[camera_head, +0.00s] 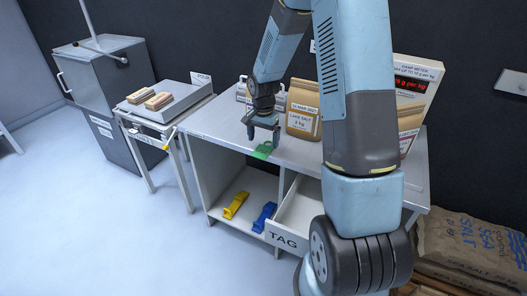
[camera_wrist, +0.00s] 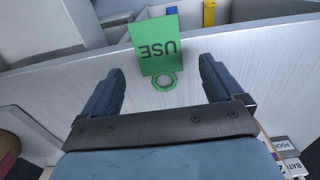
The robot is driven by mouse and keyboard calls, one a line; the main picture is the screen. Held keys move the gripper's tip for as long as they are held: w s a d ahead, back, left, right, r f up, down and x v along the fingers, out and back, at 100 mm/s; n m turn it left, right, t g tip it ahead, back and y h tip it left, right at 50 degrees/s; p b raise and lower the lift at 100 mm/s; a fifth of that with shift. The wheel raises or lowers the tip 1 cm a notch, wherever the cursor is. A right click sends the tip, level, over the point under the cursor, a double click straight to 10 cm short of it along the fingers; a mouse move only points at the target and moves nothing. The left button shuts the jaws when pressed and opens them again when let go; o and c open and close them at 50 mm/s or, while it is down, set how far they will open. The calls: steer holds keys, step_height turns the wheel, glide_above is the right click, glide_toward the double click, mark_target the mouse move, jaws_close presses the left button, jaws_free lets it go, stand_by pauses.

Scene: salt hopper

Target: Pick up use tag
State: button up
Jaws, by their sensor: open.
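The green use tag (camera_head: 262,151) lies on the grey worktop near its front edge. It also shows in the wrist view (camera_wrist: 157,46), with "USE" upside down and a ring hole at its near end. My gripper (camera_head: 263,134) is just above the worktop at the tag. In the wrist view my gripper (camera_wrist: 160,75) is open, its two fingers on either side of the ring end, with nothing held between them. I cannot tell the exact height of the fingertips over the worktop.
Paper bags, including a lake salt bag (camera_head: 303,108), and a meter board (camera_head: 415,85) stand behind on the worktop. Yellow (camera_head: 236,205) and blue (camera_head: 264,217) pieces lie on the lower shelf. A side table (camera_head: 150,130) stands left.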

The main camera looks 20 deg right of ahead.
mark_target(263, 150)
steer(key=shift+f, duration=1.7)
steer(key=shift+c, duration=0.3)
steer(key=c, duration=1.1)
